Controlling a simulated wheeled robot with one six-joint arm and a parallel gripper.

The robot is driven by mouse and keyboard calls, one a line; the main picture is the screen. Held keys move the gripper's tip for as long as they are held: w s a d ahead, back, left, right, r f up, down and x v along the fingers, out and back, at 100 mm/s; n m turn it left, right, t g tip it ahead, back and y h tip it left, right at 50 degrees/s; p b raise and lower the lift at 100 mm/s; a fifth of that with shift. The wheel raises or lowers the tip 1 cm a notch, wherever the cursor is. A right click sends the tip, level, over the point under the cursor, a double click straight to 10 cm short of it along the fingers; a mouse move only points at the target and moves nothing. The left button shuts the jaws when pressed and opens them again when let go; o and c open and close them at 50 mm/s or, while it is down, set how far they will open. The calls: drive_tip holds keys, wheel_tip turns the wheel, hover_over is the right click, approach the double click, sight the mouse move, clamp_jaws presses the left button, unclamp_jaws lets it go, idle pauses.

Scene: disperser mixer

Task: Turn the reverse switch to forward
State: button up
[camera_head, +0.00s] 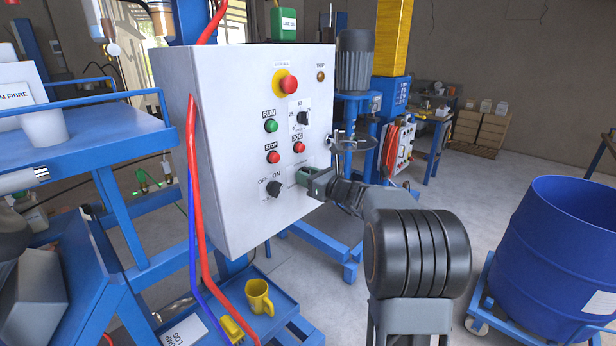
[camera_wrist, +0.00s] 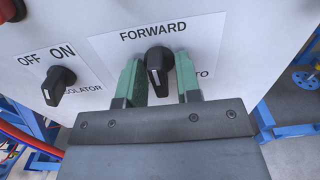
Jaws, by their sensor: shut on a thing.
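The reverse switch is a black rotary knob (camera_wrist: 159,68) with a white pointer line on a white panel label. The word FORWARD is printed above it, and part of a lower word ending in TO shows at the right. The pointer line sits low on the knob's face. My gripper (camera_head: 307,174) is at the lower right of the control box front. Its two green fingers are on either side of the knob, shut on it. In the camera_head view the gripper hides the knob.
The isolator knob (camera_head: 274,188), marked OFF and ON, sits just left of the switch. JOG (camera_head: 299,147) and STOP (camera_head: 273,157) buttons are above. Red and blue hoses (camera_head: 197,200) hang on the box's left. A blue drum (camera_head: 558,265) stands at the right.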

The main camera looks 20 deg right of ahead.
drive_tip(key=o, duration=0.6)
drive_tip(key=shift+c, duration=0.2)
drive_tip(key=b+v, duration=0.2)
drive_tip(key=v, duration=1.2)
drive_tip(key=shift+w, duration=0.1)
